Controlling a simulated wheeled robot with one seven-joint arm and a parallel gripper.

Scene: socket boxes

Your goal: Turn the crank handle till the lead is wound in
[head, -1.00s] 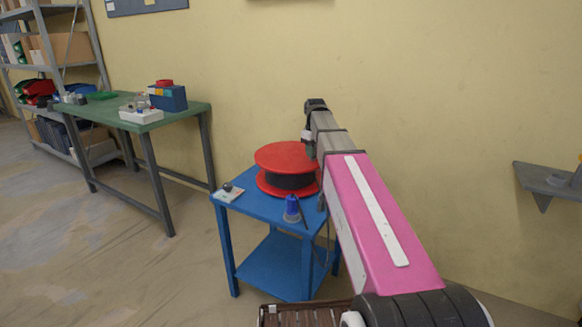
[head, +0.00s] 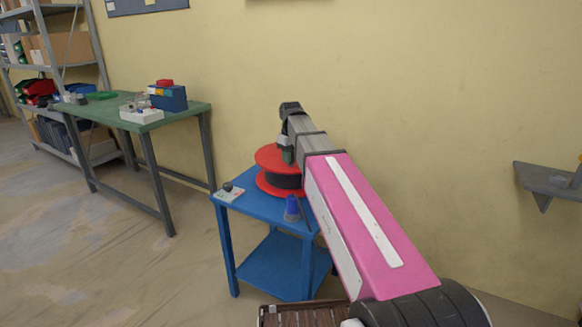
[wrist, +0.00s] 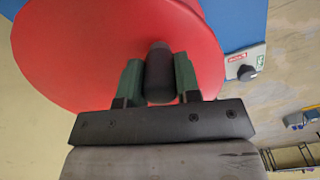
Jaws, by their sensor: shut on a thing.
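A red cable reel (head: 274,157) with dark lead (head: 285,180) wound on its core lies flat on a blue stand (head: 255,203). In the wrist view the red top disc (wrist: 90,50) fills much of the frame. My gripper (wrist: 159,82) is shut on the dark upright crank handle (wrist: 160,60), with one green-grey finger on each side of it. In the head view my gripper (head: 288,152) is over the reel, and my arm hides the reel's right side. How much lead is unwound cannot be seen.
A blue cone-shaped item (head: 292,210) and a small white box with a dark knob (head: 229,193) are on the stand near the reel. A green workbench (head: 190,114) with boxes stands at left. The wall is close behind the stand.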

